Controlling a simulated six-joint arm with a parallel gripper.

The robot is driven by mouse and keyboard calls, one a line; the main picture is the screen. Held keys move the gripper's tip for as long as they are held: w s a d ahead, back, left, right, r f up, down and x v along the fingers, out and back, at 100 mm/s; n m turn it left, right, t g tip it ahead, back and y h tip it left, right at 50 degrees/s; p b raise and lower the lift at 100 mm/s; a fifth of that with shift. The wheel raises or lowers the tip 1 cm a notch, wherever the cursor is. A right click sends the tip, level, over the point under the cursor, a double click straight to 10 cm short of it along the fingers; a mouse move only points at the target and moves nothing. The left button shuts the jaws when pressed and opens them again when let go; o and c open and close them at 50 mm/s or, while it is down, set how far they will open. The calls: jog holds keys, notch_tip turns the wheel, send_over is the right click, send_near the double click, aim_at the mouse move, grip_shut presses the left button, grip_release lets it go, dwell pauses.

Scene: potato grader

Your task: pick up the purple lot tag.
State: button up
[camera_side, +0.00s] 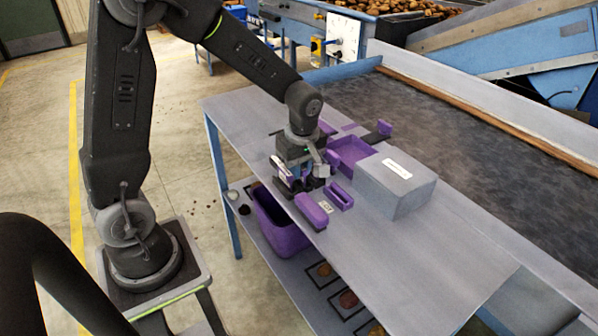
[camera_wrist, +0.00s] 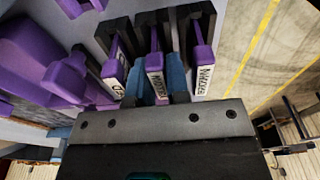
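Three purple tags with white printed labels stand in dark slotted holders in the wrist view: a left tag (camera_wrist: 113,72), a middle tag (camera_wrist: 155,72) and a right tag (camera_wrist: 203,66). My gripper (camera_wrist: 158,88) reaches in from below, its two bluish fingers on either side of the middle tag. Whether they touch it I cannot tell. In the side view my gripper (camera_side: 303,186) points down at the near left part of the grey table (camera_side: 420,255), over the tags. It largely hides them, but a white label shows beside it.
A purple tray (camera_side: 350,149), a small purple box (camera_side: 341,196), a rounded purple piece (camera_side: 311,210) and a grey box (camera_side: 400,178) stand close to my gripper. A purple bin (camera_side: 278,226) is on the shelf below. The near right tabletop is clear.

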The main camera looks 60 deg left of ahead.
grip_shut()
